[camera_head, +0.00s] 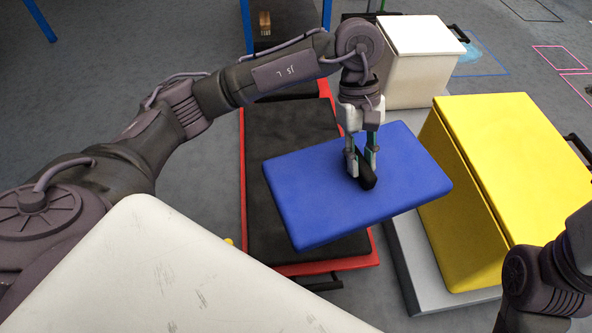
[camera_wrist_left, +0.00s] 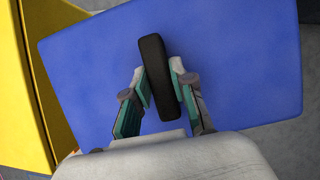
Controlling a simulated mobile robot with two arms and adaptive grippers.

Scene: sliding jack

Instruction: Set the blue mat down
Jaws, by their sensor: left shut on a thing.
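The blue mat (camera_head: 310,195) is a flat slab with a black handle (camera_head: 366,179) on its top. In the head view my left gripper (camera_head: 361,168) is above it, shut on the black handle. The mat looks held in the air, slightly tilted, over the right part of a black-topped red platform and the edge of a grey one. The left wrist view shows the blue mat (camera_wrist_left: 230,60) with its handle (camera_wrist_left: 158,75) between the two fingers. My right arm shows at the lower right of the head view, but its gripper is out of sight.
The red platform with black top (camera_head: 285,150) lies below and left of the mat. A yellow box (camera_head: 500,160) stands on a grey base (camera_head: 412,262) at the right. A white box (camera_head: 420,60) stands behind. Grey floor (camera_head: 190,200) is clear at the left.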

